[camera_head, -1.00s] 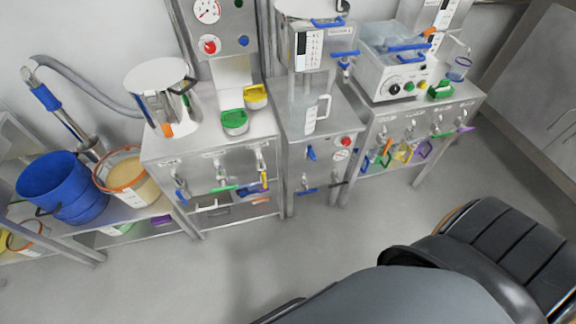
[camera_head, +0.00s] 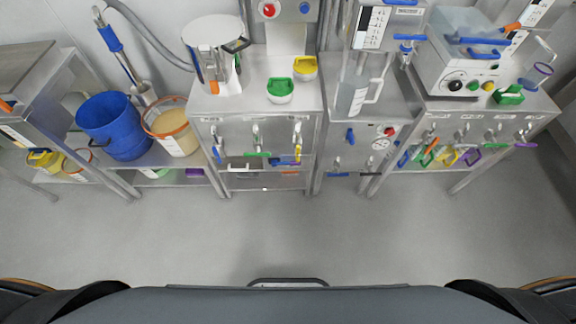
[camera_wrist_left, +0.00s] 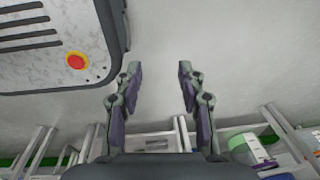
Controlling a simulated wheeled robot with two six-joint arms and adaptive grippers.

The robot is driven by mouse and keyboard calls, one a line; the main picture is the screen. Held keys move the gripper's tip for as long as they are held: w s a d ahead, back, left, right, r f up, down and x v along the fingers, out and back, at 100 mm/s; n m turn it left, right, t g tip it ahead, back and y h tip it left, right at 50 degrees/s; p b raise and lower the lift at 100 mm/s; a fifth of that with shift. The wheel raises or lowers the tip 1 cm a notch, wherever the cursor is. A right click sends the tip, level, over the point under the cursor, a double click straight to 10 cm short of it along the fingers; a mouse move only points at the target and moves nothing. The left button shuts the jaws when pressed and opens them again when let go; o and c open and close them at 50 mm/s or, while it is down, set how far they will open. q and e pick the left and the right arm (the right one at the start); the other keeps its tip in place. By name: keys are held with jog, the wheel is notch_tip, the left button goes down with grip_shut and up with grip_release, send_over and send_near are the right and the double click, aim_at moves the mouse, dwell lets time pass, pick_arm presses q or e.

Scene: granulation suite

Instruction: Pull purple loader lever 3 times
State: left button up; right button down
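A purple lever handle (camera_head: 525,145) sticks out at the far right end of the front of the right-hand steel stand in the head view. I cannot tell for certain that it is the loader lever. Neither gripper shows in the head view, and the right gripper is in no view.
Steel stands with valves and coloured handles line the wall. A blue bucket (camera_head: 113,126) and an orange-rimmed bucket (camera_head: 170,127) stand on a low shelf at the left. A green scoop (camera_head: 509,95) lies on the right stand. Grey floor (camera_head: 300,235) before them is clear.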

pick_arm(q)
jog(key=shift+w, duration=0.35)
